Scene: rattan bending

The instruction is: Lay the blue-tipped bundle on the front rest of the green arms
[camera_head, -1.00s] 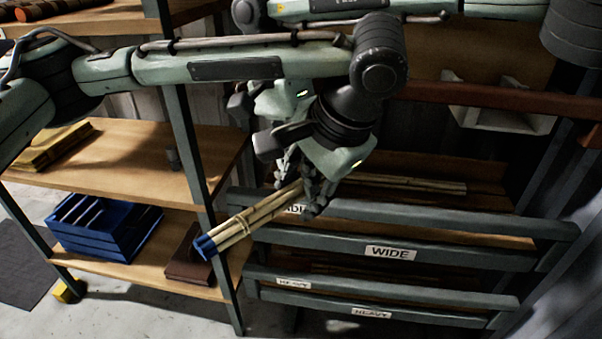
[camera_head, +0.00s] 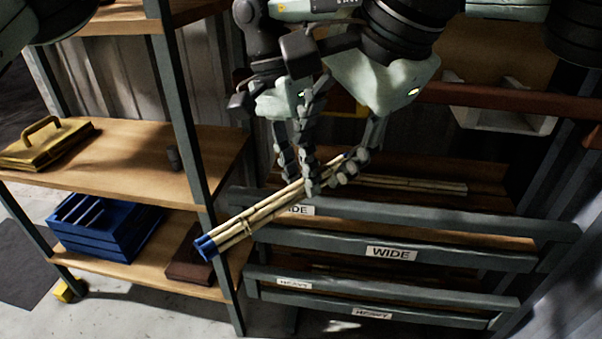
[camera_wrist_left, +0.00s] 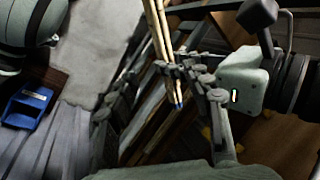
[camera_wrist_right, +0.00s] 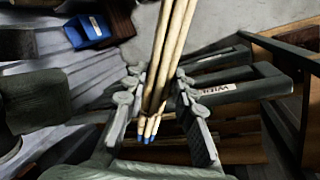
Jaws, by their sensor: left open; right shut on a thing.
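The blue-tipped bundle (camera_head: 247,221) is several pale rods tied together. It slants across the left end of the grey-green arms (camera_head: 455,217), its blue tip low at left. My right gripper (camera_head: 303,176) is shut on its upper part, also seen in the right wrist view (camera_wrist_right: 152,95). Blue ends also show there. The fingers hide part of the bundle; I cannot tell whether it touches the upper bar.
Lower bars labelled HEAVY (camera_head: 390,295) lie below the WIDE bars. More pale rods (camera_head: 425,186) lie behind. At left, a shelf post (camera_head: 188,130) stands near the bundle, with a blue crate (camera_head: 105,238) and a yellow case (camera_head: 45,147) on shelves.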

